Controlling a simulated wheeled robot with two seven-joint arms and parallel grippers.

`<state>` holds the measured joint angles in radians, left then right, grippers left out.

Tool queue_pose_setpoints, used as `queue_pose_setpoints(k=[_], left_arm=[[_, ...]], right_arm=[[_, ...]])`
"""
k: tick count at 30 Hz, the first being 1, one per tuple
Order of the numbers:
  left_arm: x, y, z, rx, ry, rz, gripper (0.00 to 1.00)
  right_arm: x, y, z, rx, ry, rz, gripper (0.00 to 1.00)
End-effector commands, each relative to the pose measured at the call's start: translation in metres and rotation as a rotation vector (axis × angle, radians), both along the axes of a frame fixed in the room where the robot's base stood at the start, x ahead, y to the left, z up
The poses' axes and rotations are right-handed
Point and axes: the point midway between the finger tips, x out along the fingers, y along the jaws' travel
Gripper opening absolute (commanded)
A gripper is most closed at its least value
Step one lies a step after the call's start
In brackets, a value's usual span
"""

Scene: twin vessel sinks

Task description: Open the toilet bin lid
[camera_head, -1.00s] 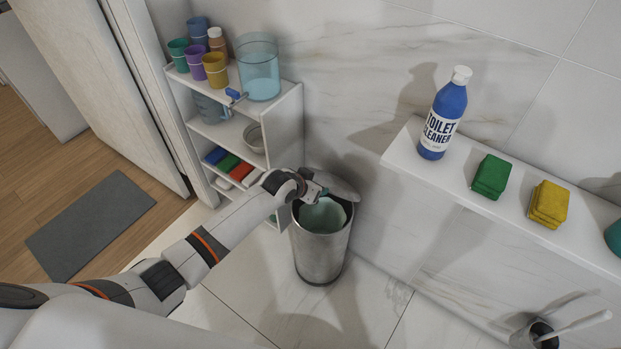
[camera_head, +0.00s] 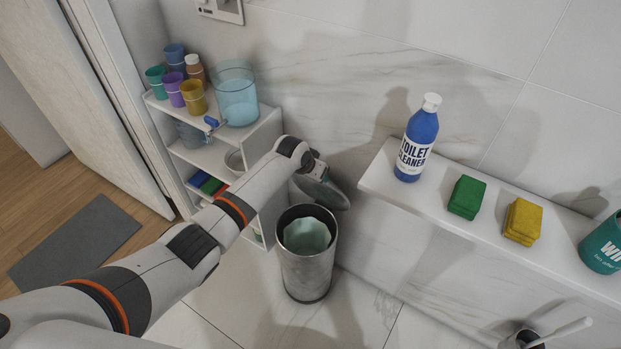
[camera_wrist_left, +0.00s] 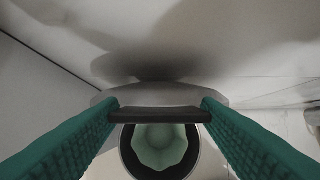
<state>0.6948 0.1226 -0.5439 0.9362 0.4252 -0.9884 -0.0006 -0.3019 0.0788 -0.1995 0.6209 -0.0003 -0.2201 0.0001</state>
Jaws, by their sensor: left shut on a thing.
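The toilet bin (camera_head: 308,268) is a grey metal cylinder standing on the tiled floor by the wall, with a pale green liner (camera_head: 307,236) inside. Its lid (camera_head: 322,190) is raised and tilted back toward the wall, leaving the mouth uncovered. My left gripper (camera_head: 318,172) is at the lid, above and behind the bin's mouth. In the left wrist view, the green fingers (camera_wrist_left: 160,115) are shut on a dark tab at the lid's edge, with the bin opening (camera_wrist_left: 160,150) below. The exact grip is partly hidden in the head view. My right gripper is not in view.
A white shelf unit (camera_head: 262,140) with cups and a clear blue container stands left of the bin. A wall ledge (camera_head: 455,215) to the right holds a blue toilet cleaner bottle (camera_head: 417,140), green and yellow sponges and a teal container. A brush holder (camera_head: 522,338) is at lower right.

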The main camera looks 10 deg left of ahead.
Motion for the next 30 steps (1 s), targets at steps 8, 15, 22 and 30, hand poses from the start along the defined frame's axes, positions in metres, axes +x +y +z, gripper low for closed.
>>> queue_pose_setpoints(k=[8,15,22,30], left_arm=[[0.0056,-0.0016,0.0065,-0.005,-0.014,0.0,0.17],[0.0052,-0.0014,0.0062,-0.004,-0.012,0.0,0.69],[0.0039,-0.0009,0.0042,-0.003,-0.008,0.0,0.8],[-0.001,0.0014,0.0126,-0.002,-0.006,0.001,0.8]], right_arm=[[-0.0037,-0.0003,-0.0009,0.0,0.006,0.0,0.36],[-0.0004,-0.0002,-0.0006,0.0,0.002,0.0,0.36],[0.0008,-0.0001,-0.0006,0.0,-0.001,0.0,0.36],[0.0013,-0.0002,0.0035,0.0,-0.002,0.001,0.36]])
